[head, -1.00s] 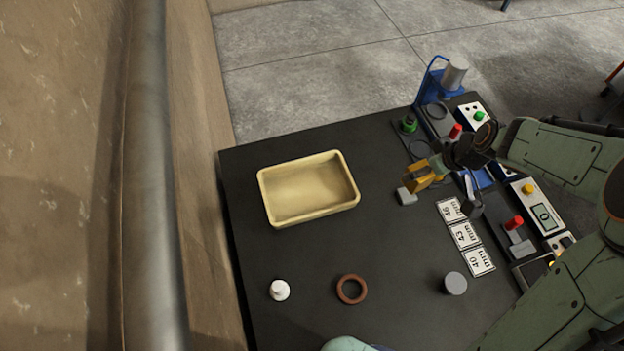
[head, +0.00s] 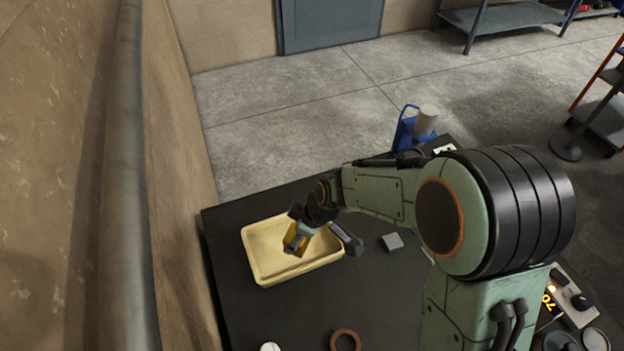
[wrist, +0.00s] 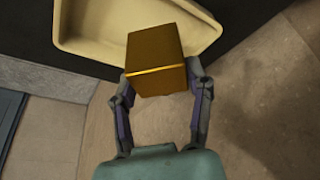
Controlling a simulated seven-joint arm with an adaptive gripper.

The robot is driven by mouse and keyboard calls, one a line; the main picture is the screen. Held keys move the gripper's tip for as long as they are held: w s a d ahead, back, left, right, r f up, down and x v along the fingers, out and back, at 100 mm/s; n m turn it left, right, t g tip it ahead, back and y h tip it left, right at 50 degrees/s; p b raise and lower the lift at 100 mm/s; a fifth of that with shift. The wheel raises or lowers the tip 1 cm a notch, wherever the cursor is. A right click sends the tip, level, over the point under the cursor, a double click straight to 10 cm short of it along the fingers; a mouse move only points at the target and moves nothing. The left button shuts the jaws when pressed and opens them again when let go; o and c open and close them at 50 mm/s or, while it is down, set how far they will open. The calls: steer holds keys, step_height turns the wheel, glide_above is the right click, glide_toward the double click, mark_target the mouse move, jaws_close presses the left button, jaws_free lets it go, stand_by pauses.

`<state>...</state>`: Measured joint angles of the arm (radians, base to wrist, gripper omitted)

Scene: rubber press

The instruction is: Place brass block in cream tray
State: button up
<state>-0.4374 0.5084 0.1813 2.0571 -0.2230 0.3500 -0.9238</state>
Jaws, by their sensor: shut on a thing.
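The brass block (wrist: 157,58) is a golden cube held between the two fingers of my gripper (wrist: 160,82) in the wrist view. In the head view my gripper (head: 299,240) is over the cream tray (head: 262,268), and the brass block (head: 292,240) shows partly behind the fingers. The cream tray also shows in the wrist view (wrist: 85,40), behind the block. The block appears to be above the tray floor; the exact gap cannot be told.
A grey block (head: 391,242) lies on the dark table (head: 300,310) right of the tray. A brown ring (head: 345,340) and a white piece (head: 270,347) are at the front. My arm hides much of the table's right side.

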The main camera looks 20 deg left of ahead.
mark_target(290, 230)
steer(key=w+a+f, duration=0.2)
steer(key=f, duration=0.1)
steer(key=w+a+f, duration=0.1)
steer(key=f, duration=0.1)
steer(key=shift+f, duration=0.25)
steer(key=shift+w+f, duration=0.1)
steer(key=shift+f, duration=1.45)
steer(key=shift+f, duration=0.1)
steer(key=o, duration=1.2)
steer(key=shift+o, duration=0.2)
